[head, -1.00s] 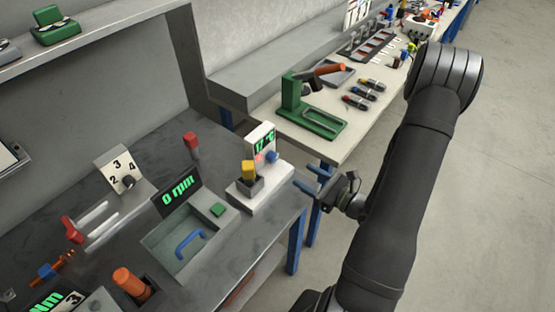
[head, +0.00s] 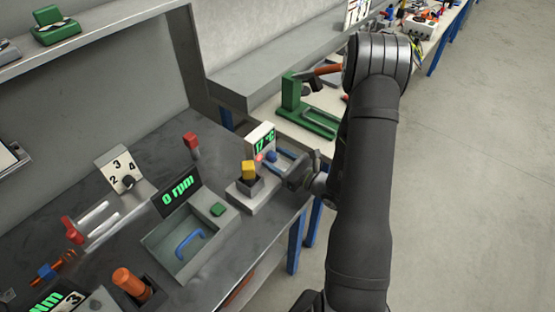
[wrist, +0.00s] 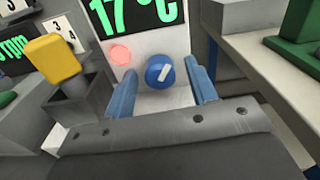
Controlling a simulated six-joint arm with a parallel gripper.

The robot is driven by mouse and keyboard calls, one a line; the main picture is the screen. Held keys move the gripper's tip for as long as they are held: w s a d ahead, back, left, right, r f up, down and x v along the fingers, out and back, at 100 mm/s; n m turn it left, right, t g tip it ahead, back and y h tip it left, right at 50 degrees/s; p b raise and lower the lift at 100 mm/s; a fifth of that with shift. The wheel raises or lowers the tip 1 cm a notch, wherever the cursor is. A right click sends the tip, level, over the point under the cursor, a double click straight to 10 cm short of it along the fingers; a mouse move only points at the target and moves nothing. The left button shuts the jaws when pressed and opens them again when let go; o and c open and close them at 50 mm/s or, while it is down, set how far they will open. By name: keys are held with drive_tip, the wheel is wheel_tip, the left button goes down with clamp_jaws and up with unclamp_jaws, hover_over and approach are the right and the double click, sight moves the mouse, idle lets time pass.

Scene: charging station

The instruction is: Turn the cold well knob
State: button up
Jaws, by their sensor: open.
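The cold well knob (wrist: 160,72) is round and blue with a white mark, on the white front of the cold well unit (wrist: 150,102). In the head view the knob (head: 271,156) sits under the green "17 °C" display (head: 264,146). My gripper (wrist: 163,85) is open, with one blue finger on each side of the knob in the wrist view. I cannot tell whether the fingers touch it. In the head view my gripper (head: 282,160) is at the unit's right side and partly covers its front.
A yellow-topped item (head: 249,170) stands in a grey holder on the unit, left of the knob. A pink-red light (wrist: 120,54) is beside the knob. A grey box with a "0 rpm" display (head: 178,191) is to the left. A green stand (head: 292,103) is behind on another bench.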

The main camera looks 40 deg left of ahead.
drive_tip(key=c, duration=1)
drive_tip(key=shift+n, duration=3.2)
drive_tip(key=o, duration=1)
drive_tip(key=shift+d, duration=0.1)
